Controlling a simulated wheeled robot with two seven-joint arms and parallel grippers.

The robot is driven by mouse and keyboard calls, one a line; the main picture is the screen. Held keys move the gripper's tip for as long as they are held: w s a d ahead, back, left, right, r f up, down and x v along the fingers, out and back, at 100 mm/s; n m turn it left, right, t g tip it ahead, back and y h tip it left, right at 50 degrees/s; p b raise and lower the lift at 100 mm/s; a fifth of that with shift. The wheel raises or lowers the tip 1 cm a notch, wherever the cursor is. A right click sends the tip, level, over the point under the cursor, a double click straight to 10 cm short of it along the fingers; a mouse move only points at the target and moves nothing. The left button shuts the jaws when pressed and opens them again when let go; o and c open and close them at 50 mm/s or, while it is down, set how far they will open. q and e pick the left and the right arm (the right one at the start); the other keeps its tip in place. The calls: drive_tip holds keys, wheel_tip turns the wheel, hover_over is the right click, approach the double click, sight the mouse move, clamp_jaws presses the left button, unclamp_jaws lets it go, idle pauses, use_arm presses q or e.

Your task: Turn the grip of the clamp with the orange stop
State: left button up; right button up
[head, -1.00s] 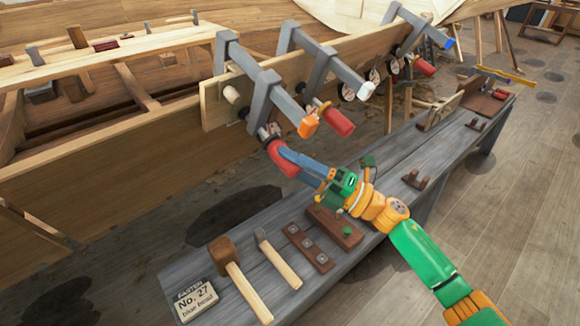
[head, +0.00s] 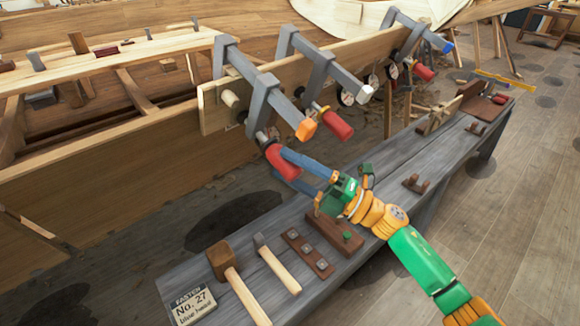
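The clamp with the orange stop (head: 306,129) is the nearest of three grey clamps on the plank of the hull. Its red grip (head: 279,161) hangs below the bar and tilts down to the right. My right gripper (head: 286,167) is at this grip, its blue fingers pointing up and left. One finger runs across the grip's upper right side, the other lies at its lower end. The near finger hides part of the grip, and I cannot tell whether the fingers press on it. My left gripper is not in view.
The neighbouring clamp has a white stop (head: 364,93) and a red grip (head: 337,124) close to the right. The far clamp has a blue stop (head: 447,47). Below, a grey bench (head: 385,165) carries a mallet (head: 219,259), a hammer (head: 263,242) and brown blocks.

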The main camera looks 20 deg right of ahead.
sight(301, 174)
drive_tip(key=b+v, duration=0.1)
drive_tip(key=v, duration=0.5)
drive_tip(key=shift+s+d+f+b, duration=0.1)
drive_tip(key=shift+d+f+b, duration=0.05)
drive_tip(key=shift+b, duration=0.2)
drive_tip(key=shift+s+d, duration=0.25)
idle(1.1)
